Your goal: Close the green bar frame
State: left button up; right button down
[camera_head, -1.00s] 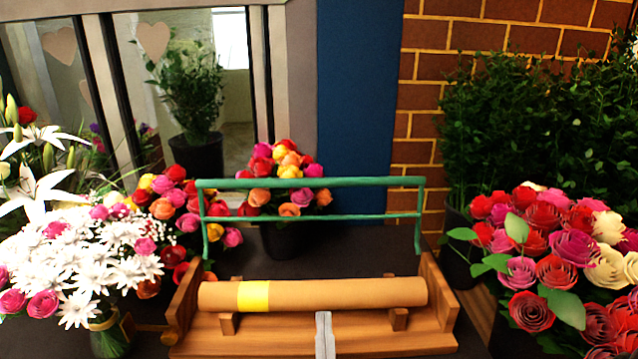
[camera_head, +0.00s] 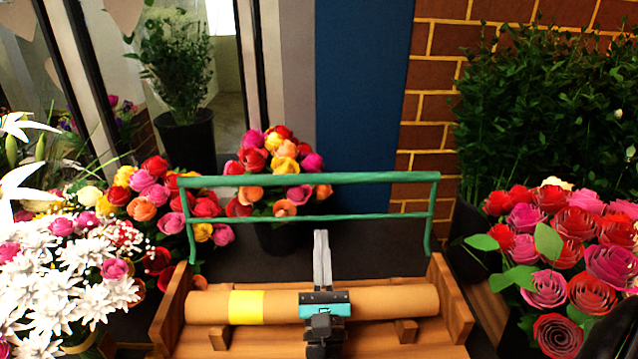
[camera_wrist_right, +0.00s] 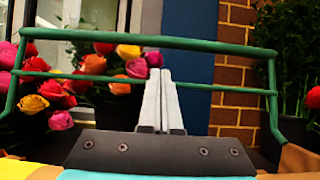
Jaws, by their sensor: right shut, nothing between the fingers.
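The green bar frame (camera_head: 310,180) stands raised above the wooden stand (camera_head: 440,345), with two crossbars and a leg at each side. It also spans the right wrist view (camera_wrist_right: 160,42). A brown paper roll (camera_head: 400,301) with a yellow band lies across the stand. My right gripper (camera_head: 321,236) is shut and empty, its fingers pointing up and away above the roll. In the head view its tips are just below the lower crossbar. In the right wrist view the fingers (camera_wrist_right: 161,75) overlap the lower bar; I cannot tell whether they touch. My left gripper is not in view.
White flowers (camera_head: 60,270) and mixed roses stand at the left, with a pot of roses (camera_head: 280,175) behind the frame. Red and pink roses (camera_head: 570,250) and a dark bush (camera_head: 530,90) fill the right. Dark tabletop (camera_head: 370,250) behind the stand is clear.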

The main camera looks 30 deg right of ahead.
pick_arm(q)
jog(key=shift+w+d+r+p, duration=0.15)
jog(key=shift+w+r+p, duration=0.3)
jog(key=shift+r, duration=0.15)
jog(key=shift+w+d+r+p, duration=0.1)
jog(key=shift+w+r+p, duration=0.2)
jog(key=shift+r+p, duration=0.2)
pick_arm(e)
jog(key=x, duration=1.1)
pick_arm(q)
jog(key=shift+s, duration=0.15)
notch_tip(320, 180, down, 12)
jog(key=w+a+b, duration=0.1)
jog(key=b, duration=1.1)
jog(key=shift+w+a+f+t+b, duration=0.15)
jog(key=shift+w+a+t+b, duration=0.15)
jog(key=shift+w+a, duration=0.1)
pick_arm(e)
jog(key=s+a+f+t+h, duration=0.1)
jog(key=s+a+t+h, duration=0.1)
jog(key=s+a, duration=0.5)
jog(key=shift+s+f, duration=0.25)
jog(key=shift+s, duration=1.95)
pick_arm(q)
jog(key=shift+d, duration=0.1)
